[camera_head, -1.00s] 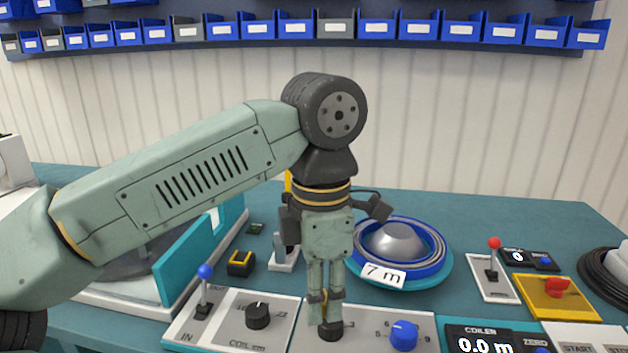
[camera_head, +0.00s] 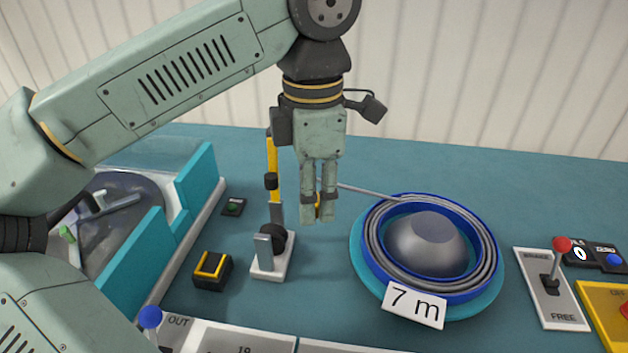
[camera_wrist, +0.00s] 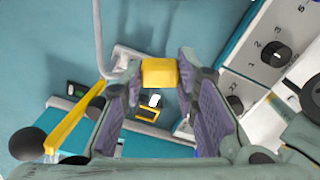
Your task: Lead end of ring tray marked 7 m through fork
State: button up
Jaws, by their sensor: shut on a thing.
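The 7 m ring tray (camera_head: 470,305) is a teal dish with a blue rim, grey coiled cable and a grey dome; its "7 m" label faces front. A grey cable (camera_head: 362,190) runs left from it to my gripper (camera_head: 319,214). My gripper is shut on the yellow cable end (camera_wrist: 160,72), which shows between the fingers in the wrist view; fingers hide most of it in the head view. A small black block with a yellow U-shaped top (camera_head: 212,268), apparently the fork, sits on the bench, lower left of my gripper and apart from it.
A white-based stand with a yellow upright lever (camera_head: 272,155) is just left of my fingers. A teal-walled machine (camera_head: 135,262) is at left, with a green button (camera_head: 233,207) near it. A red-knobbed lever panel (camera_head: 550,290) is right; control panels line the front.

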jog(key=shift+a+f+b, duration=0.45)
jog(key=shift+f+b, duration=0.05)
jog(key=shift+f, duration=0.2)
jog(key=w+a+p, duration=0.1)
jog(key=w+a, duration=0.1)
jog(key=a, duration=1)
jog(key=shift+w+f+p, duration=0.15)
jog(key=shift+w+p, duration=0.1)
jog(key=shift+p, duration=0.05)
jog(key=shift+a, duration=0.1)
